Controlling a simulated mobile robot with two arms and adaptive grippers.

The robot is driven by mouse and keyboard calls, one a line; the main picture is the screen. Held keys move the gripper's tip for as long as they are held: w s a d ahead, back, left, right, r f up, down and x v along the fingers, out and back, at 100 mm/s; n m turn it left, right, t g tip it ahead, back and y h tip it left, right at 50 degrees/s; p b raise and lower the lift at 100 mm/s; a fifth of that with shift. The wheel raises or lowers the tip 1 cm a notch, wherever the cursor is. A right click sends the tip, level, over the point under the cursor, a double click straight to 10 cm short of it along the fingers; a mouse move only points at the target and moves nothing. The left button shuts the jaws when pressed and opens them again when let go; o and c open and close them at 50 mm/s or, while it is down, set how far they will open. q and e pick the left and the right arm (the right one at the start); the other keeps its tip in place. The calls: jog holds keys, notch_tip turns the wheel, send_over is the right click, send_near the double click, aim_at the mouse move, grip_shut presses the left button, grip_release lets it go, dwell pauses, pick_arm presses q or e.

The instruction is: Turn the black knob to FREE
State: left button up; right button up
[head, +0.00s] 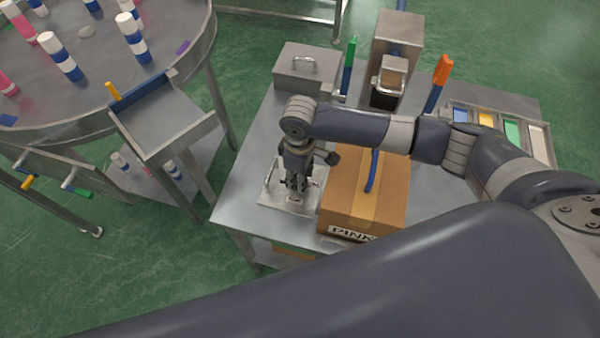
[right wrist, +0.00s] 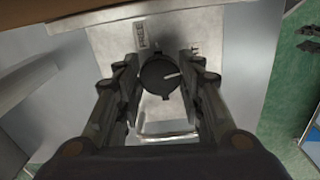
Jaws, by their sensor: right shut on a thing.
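The black knob (right wrist: 158,78) is round with a white pointer line and sits on a light metal plate (right wrist: 212,32). In the right wrist view its pointer aims to the right, away from the FREE label (right wrist: 141,34) at its upper left. A second label, mostly covered by a finger, is at the upper right. My right gripper (right wrist: 159,70) is shut on the knob, one finger on each side. In the head view the right gripper (head: 296,188) points down at the plate (head: 272,196) and hides the knob. My left gripper is not in view.
A cardboard box (head: 395,200) stands close to the right of the gripper. A metal box with a handle (head: 308,70) and coloured upright handles stand behind. Coloured bins (head: 510,130) are at right.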

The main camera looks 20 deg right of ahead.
jog(key=n+p, duration=0.2)
jog(key=n, duration=0.1)
jog(key=shift+r+n, duration=0.2)
jog(key=shift+n, duration=0.1)
jog(key=n+p, duration=0.1)
jog(key=n, duration=0.2)
jog(key=shift+w+f+n+p, duration=0.1)
jog(key=shift+n+p, duration=0.2)
jog(key=shift+p, duration=0.05)
jog(key=n+p, duration=0.1)
jog(key=n, duration=0.3)
jog(key=shift+n, duration=0.3)
jog(key=shift+w+n, duration=0.1)
jog(key=shift+n, duration=2.1)
jog(key=o, duration=1.1)
jog(key=shift+c, duration=0.2)
